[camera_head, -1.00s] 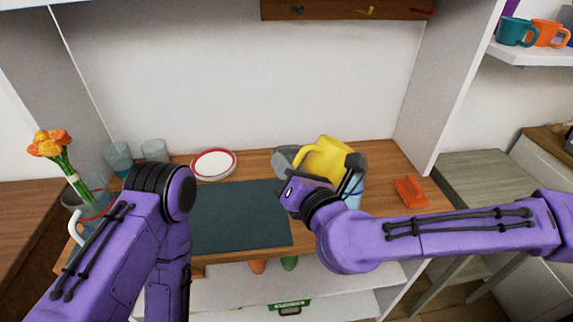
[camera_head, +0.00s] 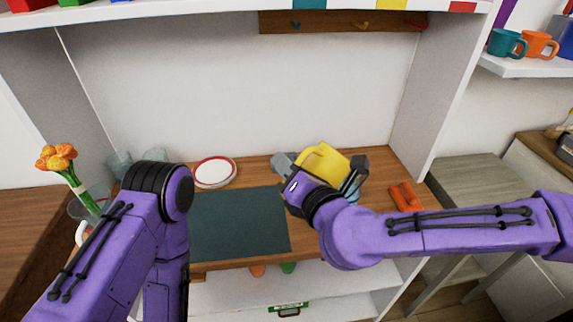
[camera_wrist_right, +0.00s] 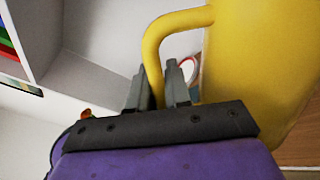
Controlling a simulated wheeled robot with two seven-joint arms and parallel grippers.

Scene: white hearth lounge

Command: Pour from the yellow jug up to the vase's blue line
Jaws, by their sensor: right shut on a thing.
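The yellow jug (camera_head: 327,161) is in the middle right of the head view, tilted. My right gripper (camera_head: 322,172) is shut on its handle; in the right wrist view the fingers (camera_wrist_right: 163,85) close around the handle (camera_wrist_right: 168,32) beside the jug's body (camera_wrist_right: 265,60). A bluish clear vessel (camera_head: 353,191) shows partly behind my right gripper; its blue line and level cannot be made out. A clear vase (camera_head: 88,203) with orange flowers stands at the left, partly behind my left arm. My left gripper is out of view.
A dark mat (camera_head: 238,225) lies mid-counter, with a red-rimmed white plate (camera_head: 214,172) behind it. Clear glasses (camera_head: 120,165) stand at the back left. An orange object (camera_head: 405,196) lies right of the jug. A hook rail (camera_head: 340,22) is on the wall above.

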